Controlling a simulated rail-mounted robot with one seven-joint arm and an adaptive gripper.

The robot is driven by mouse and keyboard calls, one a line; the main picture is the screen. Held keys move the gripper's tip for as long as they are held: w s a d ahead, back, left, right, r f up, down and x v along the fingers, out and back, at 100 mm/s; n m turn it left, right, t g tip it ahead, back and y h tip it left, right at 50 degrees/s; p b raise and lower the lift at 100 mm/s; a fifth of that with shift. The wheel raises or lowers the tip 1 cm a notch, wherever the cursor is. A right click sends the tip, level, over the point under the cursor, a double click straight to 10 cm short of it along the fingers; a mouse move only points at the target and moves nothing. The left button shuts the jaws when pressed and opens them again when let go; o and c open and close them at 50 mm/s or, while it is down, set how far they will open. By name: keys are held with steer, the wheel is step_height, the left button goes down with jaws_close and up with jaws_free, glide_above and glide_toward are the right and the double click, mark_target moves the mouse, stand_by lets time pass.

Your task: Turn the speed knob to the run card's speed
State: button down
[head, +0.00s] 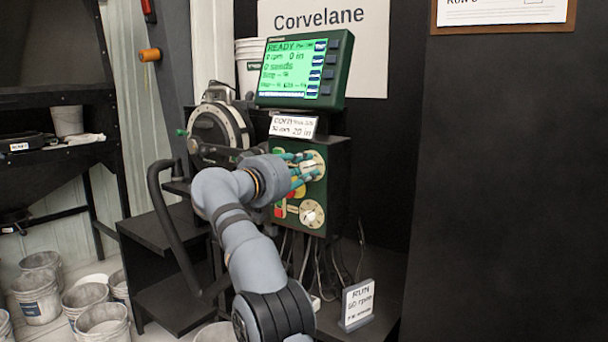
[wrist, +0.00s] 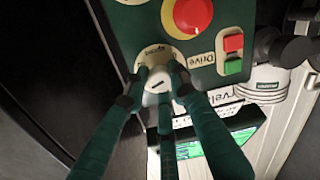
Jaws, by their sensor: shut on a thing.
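The speed knob (wrist: 157,84) is a small pale knob with a dark pointer line, on a round cream dial (wrist: 180,56). My gripper (wrist: 159,73) is shut on it, with its green fingers around the knob's sides. In the head view my gripper (head: 307,167) reaches the upper dial (head: 320,160) of the green control box (head: 338,185), hiding most of it. The run card (head: 358,303) stands at the lower right and reads RUN with an rpm figure, seemingly 50, too blurred to be sure. The green display (head: 292,68) reads READY and 0 rpm.
A second cream dial (head: 312,213) sits low on the box. A red knob on yellow (wrist: 193,12), a red button (wrist: 233,43) and a green button (wrist: 232,66) are near my fingers.

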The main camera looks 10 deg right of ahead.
steer(key=shift+a+r+m, duration=0.1)
steer(key=shift+r+m, duration=0.15)
steer(key=shift+m, duration=0.15)
steer(key=c, duration=1.4)
jaws_free()
steer(key=shift+f, duration=0.15)
steer(key=shift+c, duration=0.2)
steer(key=v, duration=1.2)
steer(key=shift+f, duration=0.1)
steer(key=x, duration=1.2)
